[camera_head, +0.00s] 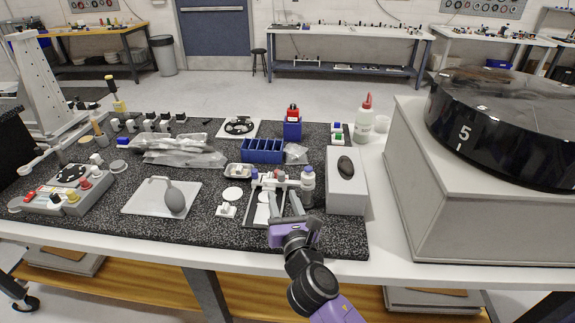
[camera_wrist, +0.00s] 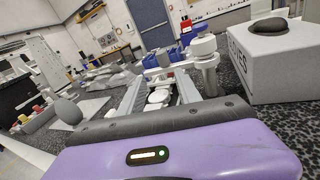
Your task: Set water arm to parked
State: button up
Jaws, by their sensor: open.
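My purple gripper (camera_head: 285,203) is open at the front edge of the dark speckled mat. Its two grey fingers point away from me over a small tray-like fixture (camera_head: 250,212). The fingers also show in the wrist view (camera_wrist: 159,88), with pale round pieces between and below them. Just beyond the fingertips a pale crossbar (camera_head: 270,181) runs toward a round-topped white post (camera_head: 307,186) on the right. In the wrist view the post (camera_wrist: 204,47) stands beyond the right finger. No label marks the water arm; I cannot tell whether this bar is it. I see no clear contact.
A grey box (camera_head: 346,190) with a dark oval object on top stands close right of the post. A blue divided bin (camera_head: 262,151) is behind. A large black drum (camera_head: 505,125) marked 5 sits far right. A pale plate (camera_head: 150,198) lies left.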

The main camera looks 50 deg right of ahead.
aim_at(282, 178)
jog(key=shift+w+d+r+n+h, duration=0.15)
jog(key=shift+w+d+r+h, duration=0.15)
jog(key=shift+w+d+r, duration=0.25)
jog(key=shift+w+d+r+n+h, duration=0.15)
jog(key=shift+w+d+r+h, duration=0.15)
jog(key=shift+w+d, duration=0.3)
jog(key=p+x, duration=0.1)
jog(key=x, duration=0.6)
jog(key=shift+d+f, duration=0.15)
jog(key=shift+d, duration=0.1)
jog(key=shift+c, duration=0.2)
grip_shut()
